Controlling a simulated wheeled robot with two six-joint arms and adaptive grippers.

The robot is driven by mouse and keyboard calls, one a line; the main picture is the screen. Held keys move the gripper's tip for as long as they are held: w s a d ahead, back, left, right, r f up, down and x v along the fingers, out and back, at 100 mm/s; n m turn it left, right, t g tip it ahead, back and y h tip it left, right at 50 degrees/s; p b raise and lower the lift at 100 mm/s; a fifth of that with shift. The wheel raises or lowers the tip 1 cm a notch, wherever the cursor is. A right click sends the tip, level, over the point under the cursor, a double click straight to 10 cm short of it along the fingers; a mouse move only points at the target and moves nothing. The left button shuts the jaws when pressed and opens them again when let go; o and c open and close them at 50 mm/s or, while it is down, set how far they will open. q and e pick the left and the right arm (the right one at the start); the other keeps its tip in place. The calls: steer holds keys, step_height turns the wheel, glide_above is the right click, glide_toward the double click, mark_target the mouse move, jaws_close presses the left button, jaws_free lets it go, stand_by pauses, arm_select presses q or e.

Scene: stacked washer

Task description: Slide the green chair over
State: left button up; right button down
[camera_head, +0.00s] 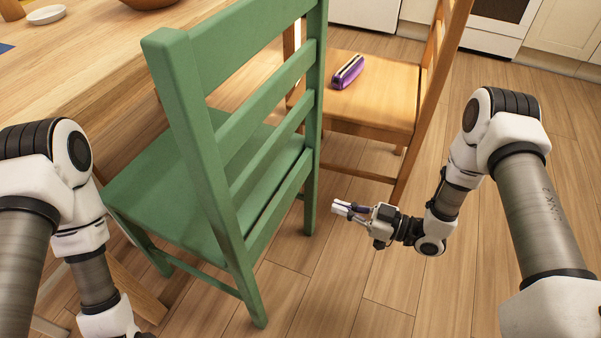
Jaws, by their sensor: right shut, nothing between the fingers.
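The green chair (170,192) stands in the middle left of the head view, upright, its slatted back toward me and its seat facing the wooden table. My right gripper (342,209) is low, just right of the chair's back, close to its right rear leg. It is shut with nothing in it, and a small gap seems to lie between it and the chair. My left arm comes in at the lower left, beside the chair's seat. Its gripper is out of the frame.
A wooden table (75,75) fills the upper left, with a bowl and a white dish (46,14) on it. Wooden floor is clear at the lower middle. White cabinets line the back.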

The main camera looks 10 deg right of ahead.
steer(key=s+a+f+m+g+h, duration=0.3)
steer(key=s+a+f+m+h, duration=0.15)
steer(key=s+f+h, duration=0.35)
steer(key=s+d+f+m+g+h, duration=0.3)
steer(key=s+d+m+g+h, duration=0.15)
steer(key=s, duration=0.45)
steer(key=s+d+f+m+g+h, duration=0.2)
steer(key=s+d+m+g+h, duration=0.1)
steer(key=s+d, duration=0.4)
step_height(320, 180, up, 36)
steer(key=p, duration=3.6)
steer(key=shift+s+a+r+p, duration=0.25)
steer(key=shift+a+p, duration=0.15)
steer(key=shift+a, duration=0.05)
